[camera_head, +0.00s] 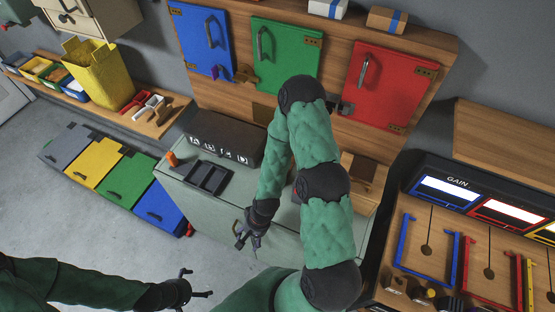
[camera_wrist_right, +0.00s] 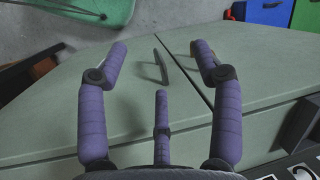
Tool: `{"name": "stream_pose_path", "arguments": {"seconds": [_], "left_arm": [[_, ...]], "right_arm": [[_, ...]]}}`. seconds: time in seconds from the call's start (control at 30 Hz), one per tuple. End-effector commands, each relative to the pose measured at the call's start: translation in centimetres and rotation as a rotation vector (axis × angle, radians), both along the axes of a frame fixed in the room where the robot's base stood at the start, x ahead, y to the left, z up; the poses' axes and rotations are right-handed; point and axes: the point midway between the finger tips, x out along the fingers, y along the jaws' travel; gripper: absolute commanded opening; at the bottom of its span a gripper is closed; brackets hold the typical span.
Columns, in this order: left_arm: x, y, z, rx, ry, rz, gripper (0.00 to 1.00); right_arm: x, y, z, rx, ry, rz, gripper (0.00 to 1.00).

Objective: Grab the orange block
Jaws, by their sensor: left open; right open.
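A small orange block (camera_head: 172,159) stands at the left end of the grey-green cabinet top (camera_head: 190,196) in the head view, beside a dark box with white letters. My right gripper (camera_head: 246,237) is low at the cabinet's front, to the right of the block and well apart from it. In the right wrist view its purple fingers (camera_wrist_right: 160,60) are spread and empty over the cabinet front. The block is not clearly seen there. My left gripper (camera_head: 190,286) is open and empty over the floor at the lower left.
The dark lettered box (camera_head: 222,138) and a black tray (camera_head: 208,177) sit on the cabinet top. A cabinet handle (camera_wrist_right: 163,64) lies under my right fingers. Blue, green and red doors (camera_head: 390,85) are on the wall behind. Coloured drawers (camera_head: 100,170) stand left.

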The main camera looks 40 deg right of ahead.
Motion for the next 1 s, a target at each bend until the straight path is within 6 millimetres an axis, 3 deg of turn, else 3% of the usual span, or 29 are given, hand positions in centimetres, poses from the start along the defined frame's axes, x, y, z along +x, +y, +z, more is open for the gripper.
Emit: {"name": "stream_pose_path", "arguments": {"seconds": [0.03, 0.17, 0.37, 0.6, 0.7, 0.87, 1.0], "left_arm": [[0.0, 0.0, 1.9, 0.0, 0.001, 0.0, 1.0], [0.0, 0.0, 3.9, 0.0, 0.001, 0.0, 1.0], [0.0, 0.0, 3.8, 0.0, 0.001, 0.0, 1.0], [-0.1, 0.0, 3.7, 0.0, 0.001, 0.0, 1.0], [0.0, 0.0, 3.8, 0.0, 0.001, 0.0, 1.0], [0.0, 0.0, 3.8, 0.0, 0.001, 0.0, 1.0], [0.0, 0.0, 3.6, 0.0, 0.001, 0.0, 1.0]], "right_arm": [[0.6, -1.0, 2.0, -0.001, 0.015, -0.072, 0.66], [2.5, -4.3, 4.9, 0.004, 0.072, -0.328, 0.66], [6.1, -10.5, 7.7, 0.043, 0.162, -0.816, 0.66], [9.5, -18.8, 13.5, 0.167, 0.276, -1.453, 0.66], [10.2, -21.4, 15.8, 0.227, 0.318, -1.655, 0.66], [10.6, -23.8, 18.2, 0.297, 0.365, -1.849, 0.66], [10.9, -24.3, 18.4, 0.318, 0.381, -1.903, 0.66]]}}
